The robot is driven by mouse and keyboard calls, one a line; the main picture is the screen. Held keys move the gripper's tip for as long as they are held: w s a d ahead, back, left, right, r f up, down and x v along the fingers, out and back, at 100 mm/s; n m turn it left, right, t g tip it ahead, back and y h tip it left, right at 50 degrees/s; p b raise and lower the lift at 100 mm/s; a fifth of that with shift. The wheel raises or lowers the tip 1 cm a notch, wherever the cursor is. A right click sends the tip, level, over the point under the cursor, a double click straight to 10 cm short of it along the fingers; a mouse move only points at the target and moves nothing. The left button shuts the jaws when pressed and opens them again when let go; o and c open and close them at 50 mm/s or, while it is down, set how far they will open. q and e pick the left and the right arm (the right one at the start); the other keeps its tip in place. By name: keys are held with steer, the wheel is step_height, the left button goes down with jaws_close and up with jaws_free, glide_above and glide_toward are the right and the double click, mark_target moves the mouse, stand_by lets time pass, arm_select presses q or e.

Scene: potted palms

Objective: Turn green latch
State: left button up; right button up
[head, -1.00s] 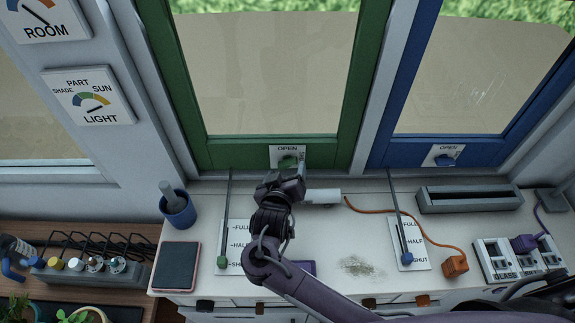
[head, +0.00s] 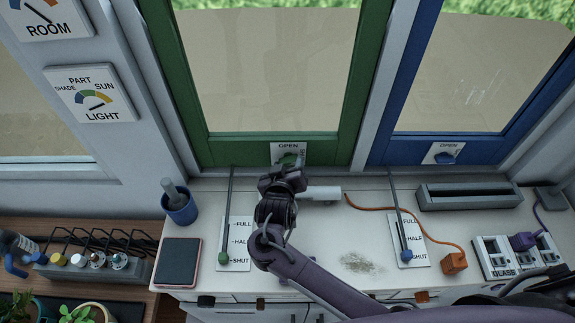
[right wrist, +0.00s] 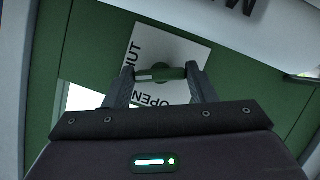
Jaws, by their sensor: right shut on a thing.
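The green latch (head: 289,160) sits on a white plate (head: 288,147) marked OPEN, on the bottom rail of the green window frame. In the right wrist view the green latch (right wrist: 160,73) lies crosswise between my two fingers, with OPEN and SHUT lettering on the plate behind it. My right gripper (head: 285,174) reaches up to the latch and is shut on it; it partly hides the latch in the head view. My left gripper is not in view.
A blue window with its own blue latch (head: 446,158) is at the right. Two slider rods with a green knob (head: 223,258) and a blue knob (head: 407,256) stand over the counter. A blue cup (head: 180,206), a dark tablet (head: 178,262) and a grey trough (head: 469,197) are nearby.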

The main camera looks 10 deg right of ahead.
steer(key=m+y+b, duration=0.1)
steer(key=m+y, duration=0.1)
steer(key=m, duration=0.1)
stand_by(0.4)
steer(key=o, duration=1)
steer(key=shift+d, duration=0.1)
steer(key=b+v, duration=0.2)
steer(key=v, duration=0.6)
steer(key=shift+d+f, duration=0.1)
steer(key=shift+d, duration=0.05)
